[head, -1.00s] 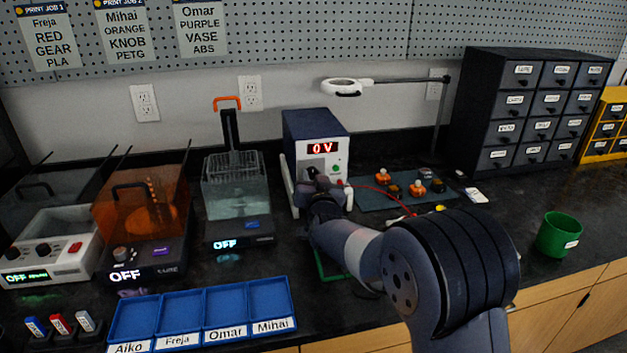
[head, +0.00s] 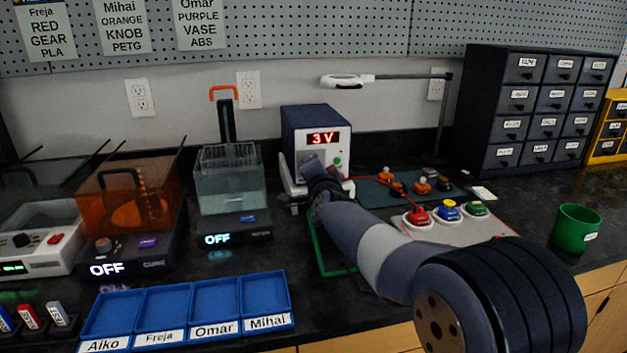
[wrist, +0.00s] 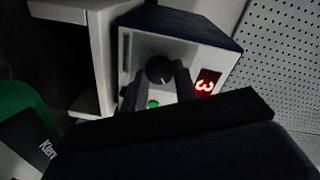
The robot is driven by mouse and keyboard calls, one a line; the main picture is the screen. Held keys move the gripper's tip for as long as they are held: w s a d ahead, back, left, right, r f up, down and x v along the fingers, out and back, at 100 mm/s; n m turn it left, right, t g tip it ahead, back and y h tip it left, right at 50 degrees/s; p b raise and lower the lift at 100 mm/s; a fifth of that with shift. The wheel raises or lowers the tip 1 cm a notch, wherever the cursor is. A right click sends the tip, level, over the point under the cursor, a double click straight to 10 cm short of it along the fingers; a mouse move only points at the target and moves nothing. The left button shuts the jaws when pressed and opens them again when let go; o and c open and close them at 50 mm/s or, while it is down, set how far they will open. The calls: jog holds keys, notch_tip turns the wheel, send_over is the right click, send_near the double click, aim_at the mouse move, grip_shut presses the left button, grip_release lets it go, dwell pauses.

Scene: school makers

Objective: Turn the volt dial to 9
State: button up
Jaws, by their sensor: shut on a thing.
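The power supply (head: 316,121) is a dark blue box with a white front, standing at the back of the bench. Its red display (head: 323,138) reads 3 V in the head view. In the wrist view the display (wrist: 207,82) shows a 3 turned on its side. The volt dial (wrist: 160,70) is a round black knob on the white front. My gripper (wrist: 161,80) is shut on the dial, with a finger on either side of it. In the head view my gripper (head: 314,174) reaches the front of the box and hides the dial.
A clear tank (head: 228,190) stands left of the supply, and blue trays (head: 187,308) lie in front.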

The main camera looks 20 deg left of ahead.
jog(key=m+y+b, duration=0.1)
jog(key=m+b, duration=0.4)
jog(key=m, duration=0.7)
jog(key=m+y+b, duration=0.1)
jog(key=m+b, duration=0.4)
jog(key=m, duration=0.7)
jog(key=shift+w+d+f+g, duration=0.1)
jog(key=shift+f+g, duration=0.1)
jog(key=shift+g, duration=0.1)
jog(key=shift+m, duration=0.3)
jog(key=o, duration=1)
jog(key=b+v, duration=0.3)
jog(key=v, duration=0.7)
jog(key=shift+s+d, duration=0.25)
jog(key=shift+s, duration=0.1)
